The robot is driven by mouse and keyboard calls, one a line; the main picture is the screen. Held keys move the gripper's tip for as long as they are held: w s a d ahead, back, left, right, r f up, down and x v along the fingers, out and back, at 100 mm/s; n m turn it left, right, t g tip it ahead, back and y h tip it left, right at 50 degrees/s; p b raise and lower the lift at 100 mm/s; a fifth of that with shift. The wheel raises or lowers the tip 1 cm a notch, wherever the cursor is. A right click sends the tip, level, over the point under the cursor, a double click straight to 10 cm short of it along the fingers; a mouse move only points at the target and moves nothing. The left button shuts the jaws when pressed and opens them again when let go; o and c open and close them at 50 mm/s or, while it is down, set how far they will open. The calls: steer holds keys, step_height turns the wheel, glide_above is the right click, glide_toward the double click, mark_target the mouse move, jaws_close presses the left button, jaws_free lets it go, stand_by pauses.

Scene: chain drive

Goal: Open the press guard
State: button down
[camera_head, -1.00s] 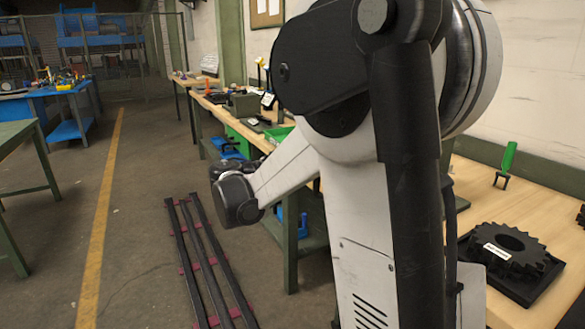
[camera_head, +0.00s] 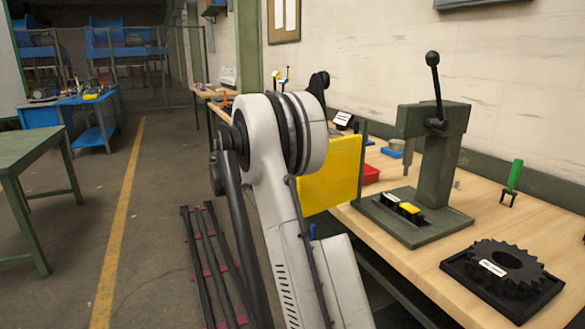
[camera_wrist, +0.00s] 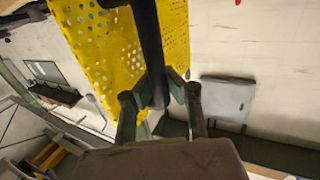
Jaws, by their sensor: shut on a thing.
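The press guard (camera_head: 333,176) is a yellow panel standing at the left of the green arbor press (camera_head: 437,165), partly hidden by my arm. The press's front and its base are uncovered in the head view. In the wrist view the guard (camera_wrist: 95,45) fills the upper left as a yellow perforated sheet with a dark upright bar (camera_wrist: 150,50) in front of it. My gripper (camera_wrist: 158,100) has its two fingers on either side of the lower end of this bar and is shut on it. In the head view my gripper is hidden.
A black sprocket (camera_head: 505,268) sits on a black base at the bench's front right. A green-handled tool (camera_head: 514,177) stands behind it. A red bin (camera_head: 370,173) is beside the guard. A black fixture with a yellow block (camera_head: 409,208) is on the press base.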

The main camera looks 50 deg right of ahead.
steer(key=shift+w, duration=0.35)
steer(key=c, duration=2.3)
jaws_free()
steer(key=shift+a, duration=0.1)
steer(key=shift+o, duration=1.4)
steer(key=shift+w+a+r, duration=0.1)
steer(key=shift+w+a, duration=0.05)
steer(key=shift+a, duration=0.1)
steer(key=o, duration=0.4)
steer(key=shift+d, duration=0.2)
